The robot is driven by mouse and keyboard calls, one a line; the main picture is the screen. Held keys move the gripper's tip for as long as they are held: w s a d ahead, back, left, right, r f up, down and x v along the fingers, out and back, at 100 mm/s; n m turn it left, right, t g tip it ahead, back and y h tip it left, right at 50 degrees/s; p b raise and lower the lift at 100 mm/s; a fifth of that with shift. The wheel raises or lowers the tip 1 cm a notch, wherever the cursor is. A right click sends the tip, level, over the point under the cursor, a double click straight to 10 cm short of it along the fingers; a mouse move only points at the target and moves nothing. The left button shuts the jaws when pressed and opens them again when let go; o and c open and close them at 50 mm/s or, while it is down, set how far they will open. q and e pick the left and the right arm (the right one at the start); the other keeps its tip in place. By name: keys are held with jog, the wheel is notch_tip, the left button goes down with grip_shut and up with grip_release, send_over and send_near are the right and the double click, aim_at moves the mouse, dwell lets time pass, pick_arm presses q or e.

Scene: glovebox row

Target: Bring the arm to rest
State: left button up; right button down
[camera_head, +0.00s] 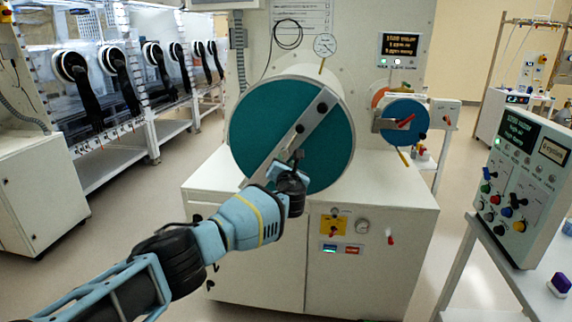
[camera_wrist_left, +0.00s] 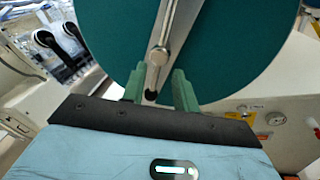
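My left arm (camera_head: 225,228) reaches in from the lower left of the head view. Its gripper (camera_head: 296,162) is in front of the lower part of the round teal door (camera_head: 262,118) of the large white cylinder. A diagonal metal bar (camera_head: 312,112) crosses the door. In the left wrist view, the two green fingers of the gripper (camera_wrist_left: 158,92) are apart. The bar's handle (camera_wrist_left: 154,73) with a dark tip shows between them, with gaps on both sides. Whether the fingers reach around it or stay in front, I cannot tell. My right gripper is not in view.
The white cabinet (camera_head: 350,225) stands below the cylinder. A smaller blue round door (camera_head: 404,122) is to its right. A control box (camera_head: 520,190) stands on a table at right. Gloveboxes with black gloves (camera_head: 120,75) line the left. Open floor (camera_head: 120,215) lies between.

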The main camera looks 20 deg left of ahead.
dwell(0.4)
pick_arm(q)
jog(key=s+d+f+n+g+h, duration=0.1)
jog(key=s+d+f+n+h, duration=0.15)
jog(key=s+d+f, duration=0.45)
jog(key=s+d+f+n+g+h, duration=0.2)
jog(key=d+f+n, duration=0.1)
jog(key=f, duration=0.9)
jog(key=s+d+f+n+g+h, duration=0.15)
jog(key=s+d+f, duration=0.3)
jog(key=f, duration=0.45)
jog(key=s+d+f+n+h, duration=0.35)
jog(key=s+f+n, duration=0.35)
jog(key=s, duration=0.4)
jog(key=s+f+n+g+h, duration=0.1)
jog(key=s+f+n, duration=0.3)
jog(key=s, duration=0.5)
jog(key=s+f+n+g, duration=0.1)
jog(key=s+f+n, duration=0.1)
jog(key=s+n, duration=0.5)
jog(key=s+a+r+n, duration=0.1)
jog(key=s+a+n, duration=0.2)
jog(key=s+n, duration=0.2)
jog(key=s+a+n, duration=0.3)
jog(key=s+n, duration=0.1)
jog(key=s, duration=0.7)
jog(key=shift+s+a+r+n+y, duration=0.3)
jog(key=shift+s+r+n+y, duration=0.05)
jog(key=shift+s+n, duration=0.05)
